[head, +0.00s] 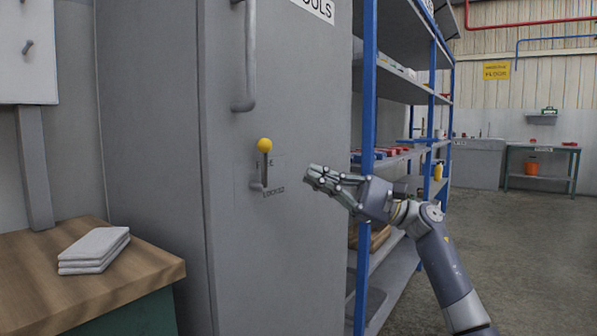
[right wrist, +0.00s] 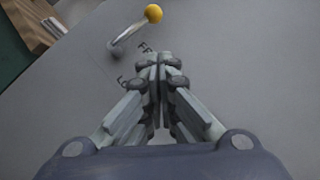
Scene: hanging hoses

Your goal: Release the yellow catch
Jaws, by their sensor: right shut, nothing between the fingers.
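The yellow catch (head: 265,145) is a yellow ball on a short metal lever, mounted on the face of a tall grey cabinet (head: 225,240). The lever points up from its pivot, with lettering beside and below it. In the right wrist view the yellow ball (right wrist: 153,13) and lever show at the top, beyond the fingertips. My right gripper (head: 312,176) is shut and empty, to the right of the catch and apart from it. It also shows in the right wrist view (right wrist: 158,62). My left gripper is not in view.
A vertical grey handle (head: 249,55) is on the cabinet above the catch. Blue-framed shelves (head: 368,120) stand close on the right, behind my right arm. A wooden-topped bench (head: 90,285) with folded grey cloths (head: 94,250) is at the lower left. Open floor lies at the right.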

